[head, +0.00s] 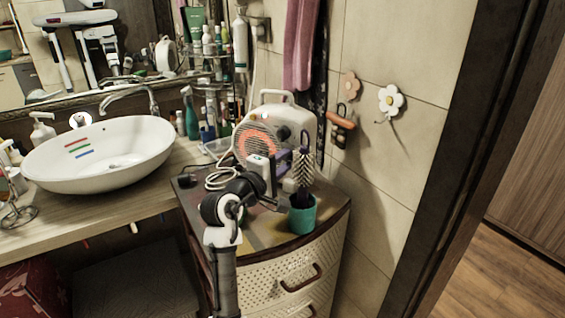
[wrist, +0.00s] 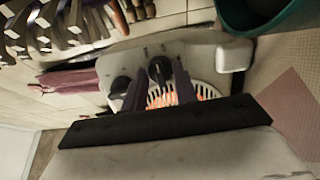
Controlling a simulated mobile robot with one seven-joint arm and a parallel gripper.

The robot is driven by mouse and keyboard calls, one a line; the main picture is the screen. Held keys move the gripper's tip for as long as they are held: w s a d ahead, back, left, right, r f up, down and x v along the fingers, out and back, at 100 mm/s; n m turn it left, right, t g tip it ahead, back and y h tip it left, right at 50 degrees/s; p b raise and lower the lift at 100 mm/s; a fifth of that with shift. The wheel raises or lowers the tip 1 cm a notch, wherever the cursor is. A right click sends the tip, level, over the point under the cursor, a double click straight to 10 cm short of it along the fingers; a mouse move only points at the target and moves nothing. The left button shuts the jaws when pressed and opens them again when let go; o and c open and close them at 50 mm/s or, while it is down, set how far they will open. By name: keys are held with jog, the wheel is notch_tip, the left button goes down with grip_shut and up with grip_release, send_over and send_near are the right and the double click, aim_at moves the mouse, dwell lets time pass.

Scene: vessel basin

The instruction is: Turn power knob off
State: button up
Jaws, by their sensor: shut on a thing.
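A cream fan heater (head: 292,122) with a glowing orange grille stands on the cabinet in the head view. In the wrist view, its control panel (wrist: 190,50) carries two dark round knobs. One knob (wrist: 160,70) lies between the tips of my gripper (wrist: 160,78), and the other knob (wrist: 120,87) is beside the left finger. My purple fingers are shut on the knob between them. I cannot read the panel markings. The grille glows orange behind the fingers.
A teal cup (head: 302,218) with a hairbrush (head: 303,170) stands close to the right of my gripper. A white cable (head: 222,178) lies on the cabinet top. The white basin (head: 100,155) is to the left, and a tiled wall (head: 385,60) is behind.

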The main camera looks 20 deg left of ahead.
jog(key=shift+r+n+p, duration=0.1)
jog(key=shift+n+p, duration=0.2)
jog(key=shift+p, duration=0.15)
jog(key=n+p, duration=0.4)
jog(key=p, duration=0.1)
jog(key=shift+d+n+t+p, duration=0.1)
jog(key=shift+n+t+p, duration=0.2)
jog(key=shift+p, duration=0.05)
jog(key=n, duration=0.2)
jog(key=n+p, duration=0.1)
jog(key=shift+f+n+t, duration=0.2)
jog(key=shift+n+t, duration=0.1)
jog(key=shift+n, duration=0.1)
jog(key=shift+n+y, duration=0.5)
jog(key=shift+n, duration=1.5)
jog(key=o, duration=1)
jog(key=shift+c, duration=0.2)
